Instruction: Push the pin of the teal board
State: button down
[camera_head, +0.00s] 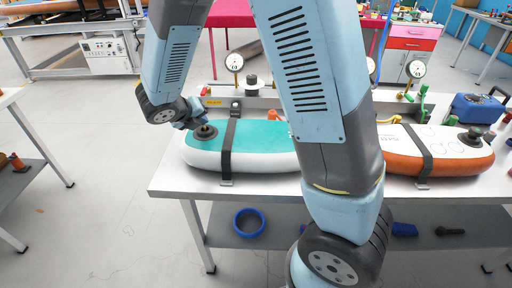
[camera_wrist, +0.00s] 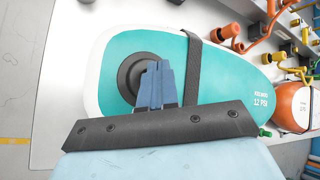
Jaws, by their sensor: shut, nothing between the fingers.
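The teal board (camera_head: 262,146) lies on the white table with a dark strap (camera_head: 228,150) across it. It also shows in the wrist view (camera_wrist: 215,72). Its round black valve (camera_head: 205,132) is near the board's left end. In the wrist view the valve (camera_wrist: 128,77) sits just behind my fingertips, which cover its right part and middle. The pin inside the valve is hidden or too small to tell. My gripper (camera_head: 202,124) is shut and empty, with its fingertips (camera_wrist: 155,68) over the valve. I cannot tell whether they touch it.
An orange and white board (camera_head: 448,165) lies strapped at the table's right. Pressure gauges (camera_head: 234,63), hoses and fittings line the table's back. A blue box (camera_head: 476,109) stands at the far right.

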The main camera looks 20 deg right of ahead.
jog(key=shift+f, duration=0.6)
dwell(0.7)
jog(key=shift+r, duration=1.2)
notch_tip(320, 180, up, 6)
dwell(0.6)
jog(key=shift+s+d, duration=0.1)
dwell(0.7)
